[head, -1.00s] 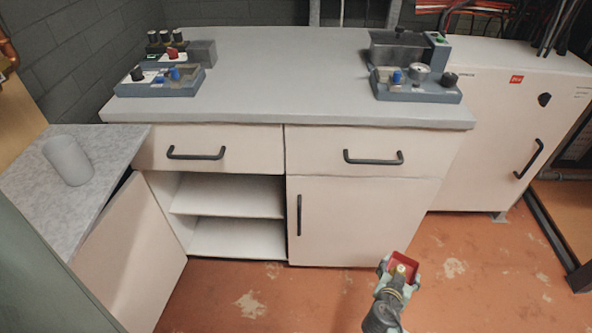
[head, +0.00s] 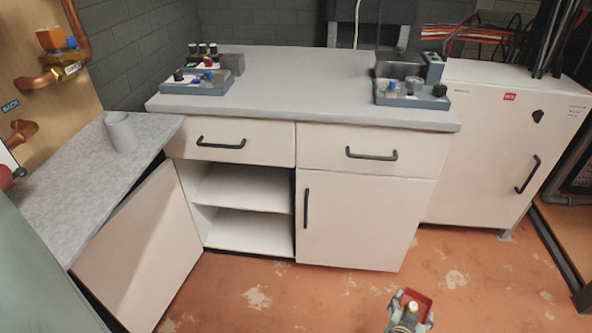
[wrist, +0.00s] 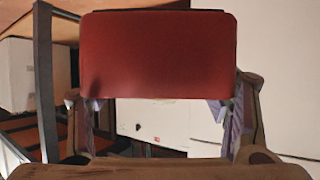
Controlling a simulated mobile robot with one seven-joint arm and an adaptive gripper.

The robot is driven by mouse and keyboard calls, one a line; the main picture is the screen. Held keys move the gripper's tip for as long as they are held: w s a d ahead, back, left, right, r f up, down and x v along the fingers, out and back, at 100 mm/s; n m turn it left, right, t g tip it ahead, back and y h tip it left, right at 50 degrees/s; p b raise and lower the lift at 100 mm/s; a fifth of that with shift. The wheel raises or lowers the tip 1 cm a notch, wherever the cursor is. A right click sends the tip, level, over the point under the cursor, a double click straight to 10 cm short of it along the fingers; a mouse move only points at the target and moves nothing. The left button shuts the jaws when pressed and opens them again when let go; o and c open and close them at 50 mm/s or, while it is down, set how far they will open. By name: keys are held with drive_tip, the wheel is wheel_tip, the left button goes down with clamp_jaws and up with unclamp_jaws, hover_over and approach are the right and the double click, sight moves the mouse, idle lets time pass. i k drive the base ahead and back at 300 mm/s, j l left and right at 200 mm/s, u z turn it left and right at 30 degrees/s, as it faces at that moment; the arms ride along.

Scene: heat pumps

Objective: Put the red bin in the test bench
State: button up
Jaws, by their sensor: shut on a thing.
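The red bin (head: 416,297) is held over the floor in front of the test bench, near the bottom edge of the head view. My gripper (head: 408,306) is shut on it. In the wrist view the red bin (wrist: 158,55) fills the upper middle, with my gripper's fingers at its two sides. The test bench (head: 300,87) has a grey top, two closed drawers and a lower cupboard. Its left compartment is open, showing white shelves (head: 238,190) that look empty. The right cupboard door (head: 362,222) is closed.
The open cupboard door (head: 145,250) swings out at the left, below a grey counter (head: 70,185) with a grey cylinder (head: 121,132). Control boxes (head: 410,92) stand on the bench top. A white cabinet (head: 490,160) stands at the right. The orange floor before the bench is clear.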

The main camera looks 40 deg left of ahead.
sight(248, 191)
drive_tip(key=l+u, duration=0.1)
drive_tip(key=u, duration=0.9)
drive_tip(key=k+j, duration=0.05)
